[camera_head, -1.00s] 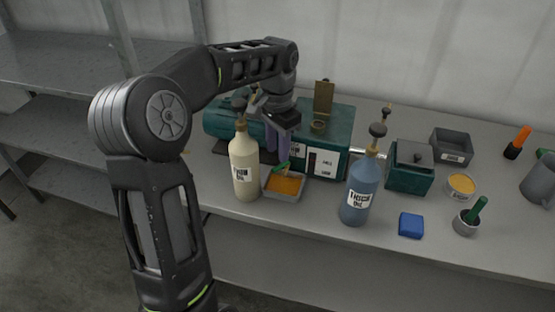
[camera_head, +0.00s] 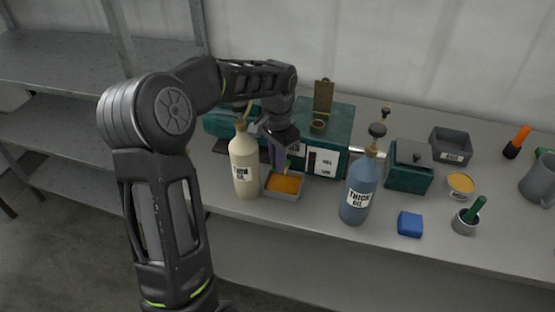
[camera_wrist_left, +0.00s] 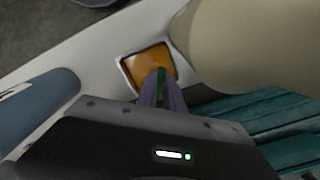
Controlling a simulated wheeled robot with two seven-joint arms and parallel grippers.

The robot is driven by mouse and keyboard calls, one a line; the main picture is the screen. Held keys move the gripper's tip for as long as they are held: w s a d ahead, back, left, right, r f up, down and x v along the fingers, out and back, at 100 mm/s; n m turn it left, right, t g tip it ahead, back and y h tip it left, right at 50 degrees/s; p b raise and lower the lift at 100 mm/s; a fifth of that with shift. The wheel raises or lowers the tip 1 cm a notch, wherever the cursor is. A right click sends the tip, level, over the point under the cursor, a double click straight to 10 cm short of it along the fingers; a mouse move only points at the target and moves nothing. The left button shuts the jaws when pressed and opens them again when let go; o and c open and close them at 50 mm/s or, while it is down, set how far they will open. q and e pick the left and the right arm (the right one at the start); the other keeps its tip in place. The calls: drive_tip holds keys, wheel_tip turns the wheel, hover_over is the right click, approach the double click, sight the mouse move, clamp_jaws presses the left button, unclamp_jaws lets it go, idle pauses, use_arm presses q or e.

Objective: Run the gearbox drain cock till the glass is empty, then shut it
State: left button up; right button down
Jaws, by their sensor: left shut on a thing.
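The teal gearbox (camera_head: 338,128) stands at the back of the bench, with white labels and a narrow upright strip on its front; I cannot make out a level in the glass. My left gripper (camera_head: 280,160) is low at its front. In the left wrist view the purple fingers (camera_wrist_left: 162,92) are shut on a green handle (camera_wrist_left: 161,75), which looks like the drain cock's. The fingers hide most of the cock. A grey tray (camera_head: 270,195) holding orange oil (camera_head: 285,183) sits just below; the oil also shows in the wrist view (camera_wrist_left: 150,62). My right gripper is out of view.
A cream oil bottle (camera_head: 244,165) stands close left of the tray. A blue thick-oil bottle (camera_head: 357,190) stands to the right, with a blue block (camera_head: 411,224), a small teal box (camera_head: 409,178) and a grey bin (camera_head: 451,146) beyond. The front bench edge is mostly clear.

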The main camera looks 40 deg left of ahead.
use_arm(q)
clamp_jaws()
drive_tip(key=shift+d+n+b, duration=0.25)
drive_tip(key=shift+n+b, duration=0.15)
drive_tip(key=shift+n, duration=0.3)
drive_tip(key=shift+d+n, duration=0.25)
drive_tip(key=shift+n, duration=0.65)
drive_tip(key=o, duration=0.6)
unclamp_jaws()
drive_tip(key=shift+o, duration=0.2)
